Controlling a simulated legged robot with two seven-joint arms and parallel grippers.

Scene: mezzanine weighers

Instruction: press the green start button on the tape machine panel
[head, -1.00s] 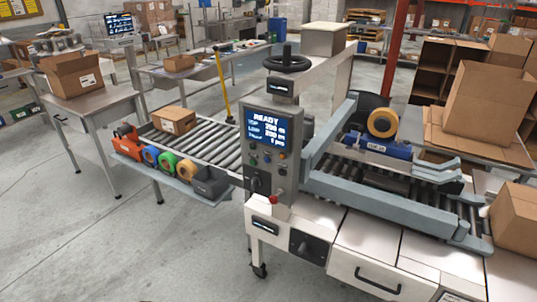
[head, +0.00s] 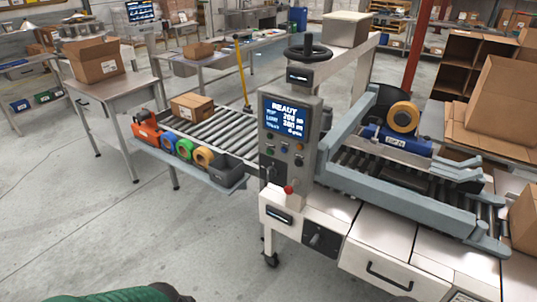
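The tape machine panel (head: 290,135) is a grey upright box at the middle of the head view, with a lit blue screen (head: 285,114) reading READY. Below the screen are small coloured buttons (head: 284,148); they are too small for me to tell surely which is the green start button. A red knob (head: 289,189) sits lower down on the machine. Neither of my grippers is in view. A green rounded shape with a dark end, which may be part of my arm, shows at the bottom left edge, well apart from the panel.
A roller conveyor (head: 226,130) with a carton (head: 192,106) runs left of the panel. A side shelf holds tape rolls (head: 184,149). A blue tape head (head: 400,139) stands on the right. The floor (head: 120,230) at front left is clear.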

